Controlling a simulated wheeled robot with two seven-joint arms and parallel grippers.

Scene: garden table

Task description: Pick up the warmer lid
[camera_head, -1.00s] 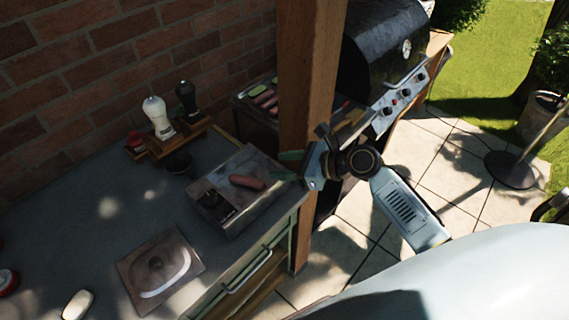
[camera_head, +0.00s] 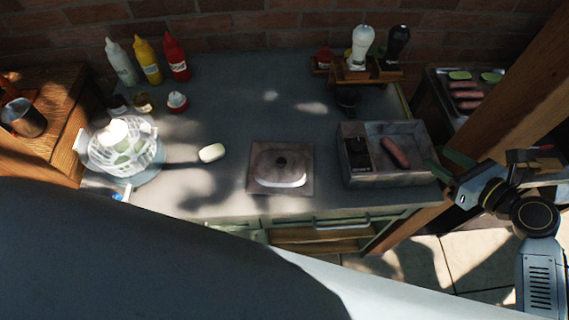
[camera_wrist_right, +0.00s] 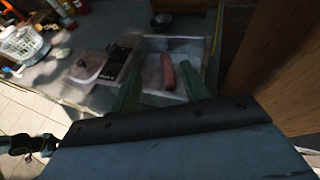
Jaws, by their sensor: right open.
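In the right wrist view, the open fingers (camera_wrist_right: 163,90) frame the warmer with the sausage, and the lid (camera_wrist_right: 88,66) is at upper left. My left gripper is not in view.
A white basket (camera_head: 125,150) and a white oval object (camera_head: 212,153) are on the left of the counter (camera_head: 230,110). Several sauce bottles stand behind. A wooden rack (camera_head: 358,72) holds two shakers. A wooden post (camera_head: 520,100) rises at right, near my right arm.

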